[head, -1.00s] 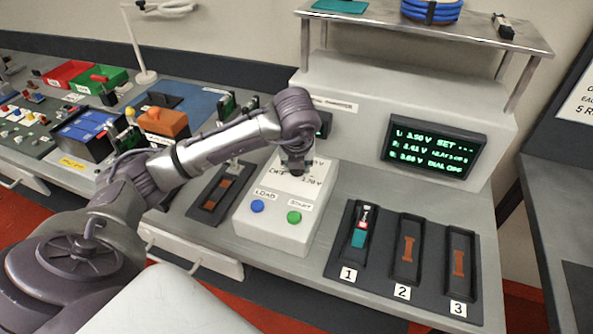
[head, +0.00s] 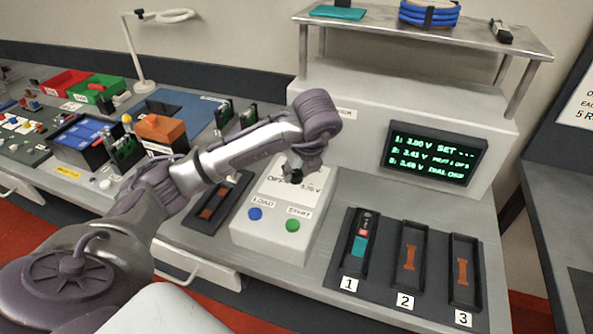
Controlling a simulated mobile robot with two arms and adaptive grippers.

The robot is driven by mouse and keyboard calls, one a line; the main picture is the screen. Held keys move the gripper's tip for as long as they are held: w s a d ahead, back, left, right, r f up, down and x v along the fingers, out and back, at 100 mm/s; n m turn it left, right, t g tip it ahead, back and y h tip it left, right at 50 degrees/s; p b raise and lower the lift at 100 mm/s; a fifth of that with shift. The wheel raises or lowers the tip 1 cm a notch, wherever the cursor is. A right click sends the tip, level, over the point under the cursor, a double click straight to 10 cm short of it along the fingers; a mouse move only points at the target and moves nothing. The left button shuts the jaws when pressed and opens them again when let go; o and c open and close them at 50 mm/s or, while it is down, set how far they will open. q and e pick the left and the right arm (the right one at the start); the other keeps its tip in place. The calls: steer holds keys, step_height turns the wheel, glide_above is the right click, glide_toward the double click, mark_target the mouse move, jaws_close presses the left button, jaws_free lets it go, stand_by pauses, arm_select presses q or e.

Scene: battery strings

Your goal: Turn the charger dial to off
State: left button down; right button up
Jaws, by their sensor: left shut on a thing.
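The white charger box (head: 270,239) stands on the bench with a blue LOAD button (head: 255,214) and a green START button (head: 292,225). Its sloped panel carries printed labels, with "OFF" at the left and a voltage mark at the right. My left gripper (head: 296,177) points down at this panel and is shut on the dial, which is mostly hidden beneath the fingers. The exact dial direction cannot be read. My right gripper is not in view.
A tray with slots numbered 1, 2 and 3 (head: 381,285) lies right of the charger; slot 1 holds a teal-and-red cell (head: 360,240). A dark holder (head: 217,202) is at the left. A metal shelf (head: 465,38) stands above the display.

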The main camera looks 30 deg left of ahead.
arm_select(q)
steer(key=c, duration=0.8)
jaws_free()
steer(key=v, duration=1.2)
